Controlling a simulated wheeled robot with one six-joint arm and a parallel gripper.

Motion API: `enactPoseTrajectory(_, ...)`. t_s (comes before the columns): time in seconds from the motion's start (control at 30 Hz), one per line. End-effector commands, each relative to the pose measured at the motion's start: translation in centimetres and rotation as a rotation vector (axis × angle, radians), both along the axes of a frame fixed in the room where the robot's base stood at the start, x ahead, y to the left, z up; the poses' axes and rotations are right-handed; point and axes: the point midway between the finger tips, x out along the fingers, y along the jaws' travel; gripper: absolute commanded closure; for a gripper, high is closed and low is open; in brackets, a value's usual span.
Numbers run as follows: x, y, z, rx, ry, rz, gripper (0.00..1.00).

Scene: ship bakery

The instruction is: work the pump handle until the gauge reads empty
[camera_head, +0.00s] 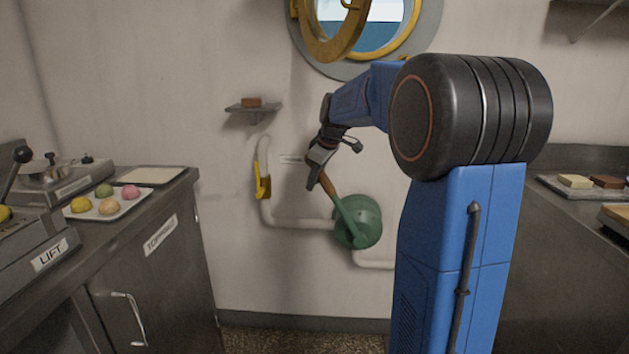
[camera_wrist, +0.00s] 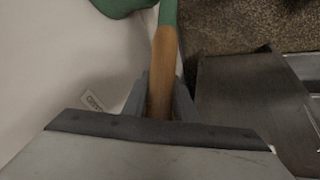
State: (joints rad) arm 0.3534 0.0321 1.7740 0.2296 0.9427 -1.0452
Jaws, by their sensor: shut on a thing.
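The green pump (camera_head: 362,221) is mounted low on the wall, with white pipes joined to it. Its handle has a green lever and a wooden grip (camera_head: 328,184), and it tilts up and to the left from the pump body. My gripper (camera_head: 319,170) is shut on the wooden grip near its upper end. In the wrist view the wooden grip (camera_wrist: 162,75) runs between the two fingers (camera_wrist: 158,98). A yellow fitting (camera_head: 263,186), which may be the gauge, is on the white pipe left of the handle. I cannot read it at this size.
A steel counter (camera_head: 190,182) with a tray of coloured buns (camera_head: 107,203) stands at the left. A small wall shelf (camera_head: 252,108) and an open brass porthole (camera_head: 370,30) are above. Another counter (camera_head: 575,208) is at the right. The floor below the pump looks clear.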

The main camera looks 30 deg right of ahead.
Motion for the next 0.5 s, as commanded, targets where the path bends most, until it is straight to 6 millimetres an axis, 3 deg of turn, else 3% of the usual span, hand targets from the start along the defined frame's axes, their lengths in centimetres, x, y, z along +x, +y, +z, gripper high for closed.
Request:
enactPoseTrajectory(0.27,-0.7,-1.2,1.0,0.046,-0.034,-0.005,1.0)
enactPoseTrajectory(0.5,-2.4,-3.7,2.5,0.145,-0.101,-0.008,1.0)
